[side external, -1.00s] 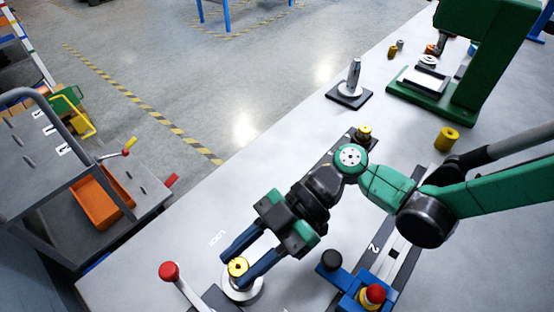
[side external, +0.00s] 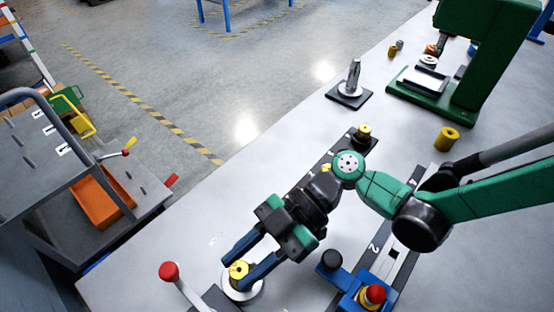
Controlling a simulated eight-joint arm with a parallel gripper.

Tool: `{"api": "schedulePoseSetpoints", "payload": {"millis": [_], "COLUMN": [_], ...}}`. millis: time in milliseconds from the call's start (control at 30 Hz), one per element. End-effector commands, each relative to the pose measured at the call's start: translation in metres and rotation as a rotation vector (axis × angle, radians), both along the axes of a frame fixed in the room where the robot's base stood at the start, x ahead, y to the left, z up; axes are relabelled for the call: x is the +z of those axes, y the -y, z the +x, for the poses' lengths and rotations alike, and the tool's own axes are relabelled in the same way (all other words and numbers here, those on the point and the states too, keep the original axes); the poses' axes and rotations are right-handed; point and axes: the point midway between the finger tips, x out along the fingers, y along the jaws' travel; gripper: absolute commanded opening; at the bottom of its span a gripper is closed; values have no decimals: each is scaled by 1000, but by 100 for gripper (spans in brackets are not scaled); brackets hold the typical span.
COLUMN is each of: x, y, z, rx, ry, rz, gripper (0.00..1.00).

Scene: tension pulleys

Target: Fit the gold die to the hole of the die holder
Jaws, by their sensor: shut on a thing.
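The gold die (side external: 238,270) is a small gold ring with a dark central hole, near the bottom of the side external view. My gripper (side external: 240,268) has its two blue fingers shut on the die from either side. The die holder (side external: 243,292) is a pale round disc directly below the die. The fingers and die hide most of its hole. I cannot tell whether the die is in the hole or just above it.
A red-knobbed lever (side external: 169,271) stands left of the holder. A blue fixture (side external: 362,292) with black and red knobs stands to the right. A dark plate with a metal post (side external: 353,78), a gold cylinder (side external: 447,138) and a green press (side external: 470,80) are farther back. The left of the table is clear.

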Motion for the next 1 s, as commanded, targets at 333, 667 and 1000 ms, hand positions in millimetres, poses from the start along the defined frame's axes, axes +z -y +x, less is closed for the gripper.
{"api": "schedulePoseSetpoints", "payload": {"millis": [333,667,1000], "x": [-11,-11,-11], "y": [0,0,0], "z": [0,0,0], "rx": [0,0,0], "ry": [0,1,1], "rz": [0,-1,-1], "gripper": [0,0,69]}}
